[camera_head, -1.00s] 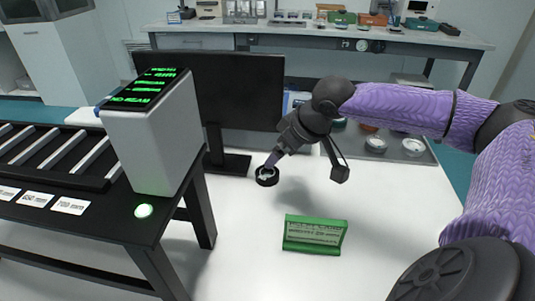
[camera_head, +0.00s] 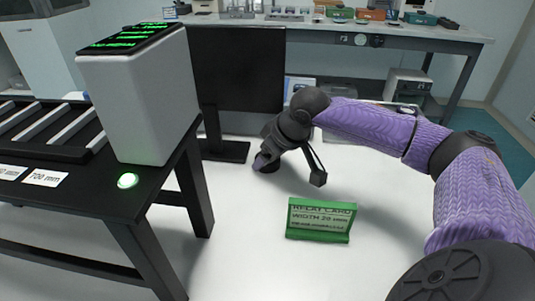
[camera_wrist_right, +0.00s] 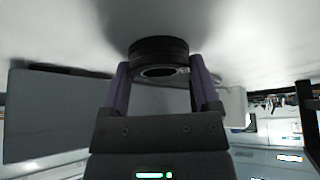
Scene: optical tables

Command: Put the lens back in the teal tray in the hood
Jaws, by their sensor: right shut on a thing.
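The lens (camera_wrist_right: 158,50), in a round black mount, sits between the two purple fingers of my right gripper (camera_wrist_right: 157,78) in the right wrist view. The gripper is shut on it. In the head view the lens (camera_head: 268,168) is mostly hidden by my right gripper (camera_head: 260,162), low over the white table in front of the monitor's foot. I cannot tell whether the lens touches the table. A teal box-like thing (camera_head: 420,19) stands on the far bench; I cannot tell whether it is the tray. No hood can be made out for certain. My left gripper is not in view.
A black monitor (camera_head: 236,75) stands behind the gripper. A green card holder (camera_head: 320,221) stands in front on the white table (camera_head: 240,240). A white box (camera_head: 145,100) stands on the black rack table at left. The table between gripper and card holder is clear.

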